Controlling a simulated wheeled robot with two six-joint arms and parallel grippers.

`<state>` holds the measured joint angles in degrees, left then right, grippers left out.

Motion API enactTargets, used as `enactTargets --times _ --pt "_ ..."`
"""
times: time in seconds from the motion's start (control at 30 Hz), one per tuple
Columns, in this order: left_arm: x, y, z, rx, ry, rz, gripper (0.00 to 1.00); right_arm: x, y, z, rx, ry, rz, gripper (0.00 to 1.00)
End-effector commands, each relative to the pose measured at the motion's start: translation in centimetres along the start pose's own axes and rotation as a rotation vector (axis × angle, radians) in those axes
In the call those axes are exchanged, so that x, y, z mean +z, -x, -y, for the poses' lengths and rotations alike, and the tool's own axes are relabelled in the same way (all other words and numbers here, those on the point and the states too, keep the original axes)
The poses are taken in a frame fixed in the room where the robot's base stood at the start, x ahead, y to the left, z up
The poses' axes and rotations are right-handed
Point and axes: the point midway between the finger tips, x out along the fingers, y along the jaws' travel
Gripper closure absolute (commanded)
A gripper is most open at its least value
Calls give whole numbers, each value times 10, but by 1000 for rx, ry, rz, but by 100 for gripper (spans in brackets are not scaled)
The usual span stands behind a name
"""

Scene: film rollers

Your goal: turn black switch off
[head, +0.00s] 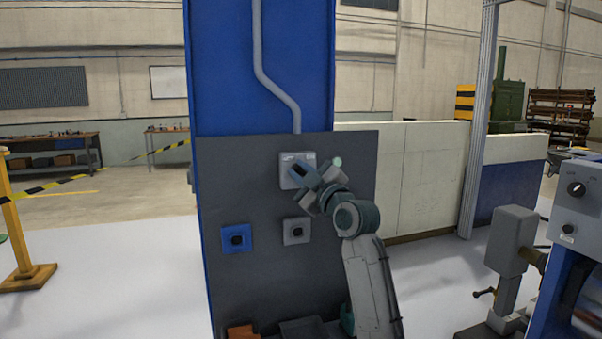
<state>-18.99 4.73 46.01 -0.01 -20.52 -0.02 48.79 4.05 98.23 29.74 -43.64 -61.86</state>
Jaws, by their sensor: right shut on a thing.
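My right gripper (297,171) reaches up from the lower right to the light grey switch box (285,180) on the dark panel. It is shut on the switch of that box. The gripper covers the switch, so its colour and setting cannot be made out. My left gripper is not in view.
The dark grey panel (265,205) is on a blue column (245,85), with a grey conduit (276,80) running down to the upper box. A machine with a black knob (576,188) stands at the right. A yellow post (14,230) with striped tape stands at the left.

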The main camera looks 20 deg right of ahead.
Motion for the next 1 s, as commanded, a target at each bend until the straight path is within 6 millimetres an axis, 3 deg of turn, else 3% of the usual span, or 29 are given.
enactTargets --times 0.03,0.13,0.53,1.0 --pt "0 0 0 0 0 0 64 -1 0 -3 5 4 -1 82" --pt "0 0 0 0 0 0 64 -1 0 -2 5 3 -1 62" --pt "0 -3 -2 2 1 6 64 1 7 0 2 1 0 62" --pt "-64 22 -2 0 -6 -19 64 3 88 0 3 5 1 62"
